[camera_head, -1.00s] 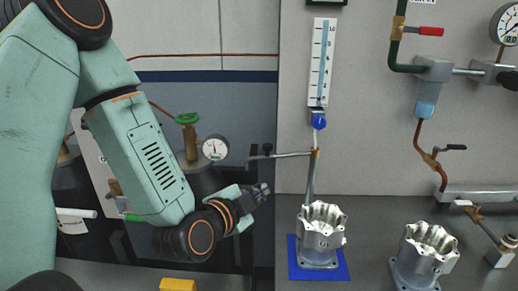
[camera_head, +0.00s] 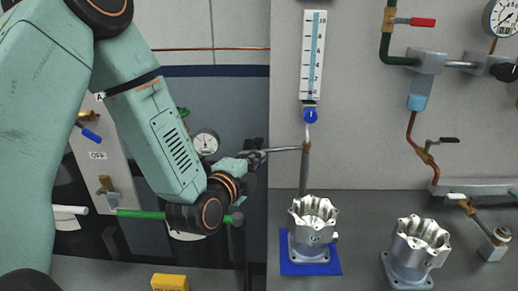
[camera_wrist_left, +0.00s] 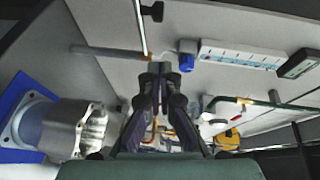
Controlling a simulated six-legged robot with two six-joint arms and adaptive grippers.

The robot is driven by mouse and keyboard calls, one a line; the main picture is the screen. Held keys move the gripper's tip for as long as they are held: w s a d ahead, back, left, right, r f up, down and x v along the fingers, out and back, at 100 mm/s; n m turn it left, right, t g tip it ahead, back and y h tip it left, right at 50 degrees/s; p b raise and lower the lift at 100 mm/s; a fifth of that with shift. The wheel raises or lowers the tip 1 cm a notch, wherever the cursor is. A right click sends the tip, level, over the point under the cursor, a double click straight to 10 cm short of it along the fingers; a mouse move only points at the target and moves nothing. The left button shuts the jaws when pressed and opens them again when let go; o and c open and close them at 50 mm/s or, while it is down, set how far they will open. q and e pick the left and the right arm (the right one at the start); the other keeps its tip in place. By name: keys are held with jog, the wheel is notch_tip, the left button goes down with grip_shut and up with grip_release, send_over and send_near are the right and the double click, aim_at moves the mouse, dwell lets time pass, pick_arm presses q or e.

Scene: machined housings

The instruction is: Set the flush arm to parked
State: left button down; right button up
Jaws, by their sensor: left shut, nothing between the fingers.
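The flush arm appears to be the thin grey rod (camera_head: 287,149) reaching left from a brass joint on an upright post (camera_head: 305,172). Its left end is hidden behind my left gripper (camera_head: 261,155), which overlaps the rod there; I cannot tell whether they touch. The gripper is shut and empty. In the left wrist view the closed fingers (camera_wrist_left: 154,72) point toward the brass joint, and the rod (camera_wrist_left: 140,25) runs up from it with a black knob. A metal housing (camera_head: 313,232) stands on a blue mat (camera_head: 310,268) below the rod. My right gripper is out of view.
A second housing (camera_head: 415,252) stands to the right. A scale (camera_head: 313,55) with a blue knob (camera_head: 310,116) hangs above the post. Pipes and valves (camera_head: 425,65) line the right wall. A yellow block (camera_head: 170,283) lies at the front left.

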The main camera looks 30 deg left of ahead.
aim_at(256, 139)
pick_arm(q)
jog(key=w+a, duration=0.1)
jog(key=w, duration=0.1)
jog(key=w+a, duration=0.1)
jog(key=w, duration=0.1)
jog(key=w+a+f, duration=0.1)
jog(key=w, duration=0.2)
jog(key=shift+a, duration=0.1)
jog(key=shift+w+a+p, duration=0.5)
jog(key=shift+w+a, duration=0.2)
jog(key=shift+a, duration=0.15)
jog(key=shift+w+a+p, duration=0.45)
jog(key=shift+w+a, duration=0.2)
jog(key=shift+a, duration=0.2)
jog(key=shift+d, duration=0.2)
jog(key=shift+f, duration=0.1)
